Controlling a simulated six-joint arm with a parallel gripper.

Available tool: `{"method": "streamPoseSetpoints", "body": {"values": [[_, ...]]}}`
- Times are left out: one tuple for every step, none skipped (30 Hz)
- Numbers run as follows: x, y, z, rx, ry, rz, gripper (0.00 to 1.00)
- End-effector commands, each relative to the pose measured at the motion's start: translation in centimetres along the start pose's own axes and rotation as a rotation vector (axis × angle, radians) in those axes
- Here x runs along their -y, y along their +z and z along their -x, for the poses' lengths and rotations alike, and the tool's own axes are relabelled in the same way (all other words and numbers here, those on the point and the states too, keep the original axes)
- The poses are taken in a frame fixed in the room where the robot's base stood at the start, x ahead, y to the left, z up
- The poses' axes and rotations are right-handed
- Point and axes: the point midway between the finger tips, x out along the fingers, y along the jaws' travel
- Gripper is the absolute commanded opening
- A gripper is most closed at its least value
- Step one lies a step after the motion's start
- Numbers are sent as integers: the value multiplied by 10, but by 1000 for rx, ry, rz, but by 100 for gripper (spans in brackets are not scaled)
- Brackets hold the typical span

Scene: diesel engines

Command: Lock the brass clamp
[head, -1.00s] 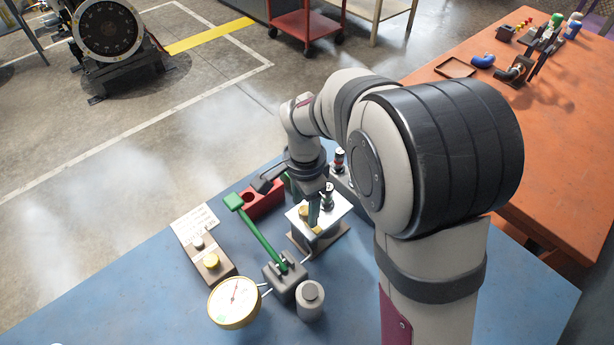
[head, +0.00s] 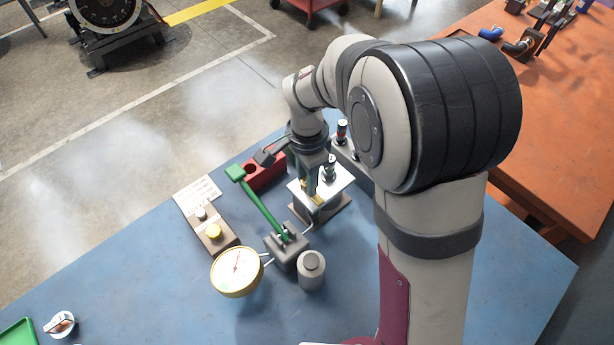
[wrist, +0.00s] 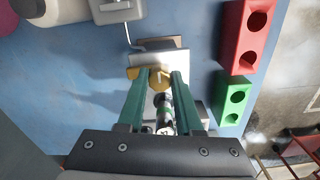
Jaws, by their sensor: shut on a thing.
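The brass clamp (wrist: 159,79) is a small yellow-gold piece at the edge of a silver plate (wrist: 160,59). In the wrist view it sits between my two teal fingertips. My gripper (head: 318,186) is shut on it from above. In the head view the fingers hide most of the clamp, and only a little brass (head: 317,199) shows below them. An injector-like part with a green band (wrist: 162,106) stands behind the clamp on the plate; it also shows in the head view (head: 329,170). I cannot tell whether the clamp is locked.
A green lever (head: 260,207) slopes up from a grey pump, with a round gauge (head: 237,271) and a grey cylinder (head: 311,270) beside it. A red holed block (wrist: 245,35) and a green one (wrist: 234,102) stand close by. The blue table's front left is mostly clear.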

Motion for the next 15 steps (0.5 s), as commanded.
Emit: {"method": "streamPoseSetpoints", "body": {"values": [[0, 0, 0, 0, 0, 4, 0], [0, 0, 0, 0, 0, 9, 0], [0, 0, 0, 0, 0, 18, 0], [0, 0, 0, 0, 0, 28, 0], [0, 0, 0, 0, 0, 38, 0], [0, 0, 0, 0, 0, 55, 0], [0, 0, 0, 0, 0, 70, 0], [0, 0, 0, 0, 0, 87, 0], [0, 0, 1, 0, 0, 112, 0], [0, 0, 1, 0, 0, 134, 0], [0, 0, 1, 0, 0, 157, 0], [0, 0, 1, 0, 0, 190, 0], [0, 0, 1, 0, 0, 216, 0], [0, 0, 1, 0, 0, 243, 0], [0, 0, 1, 0, 0, 280, 0]]}}
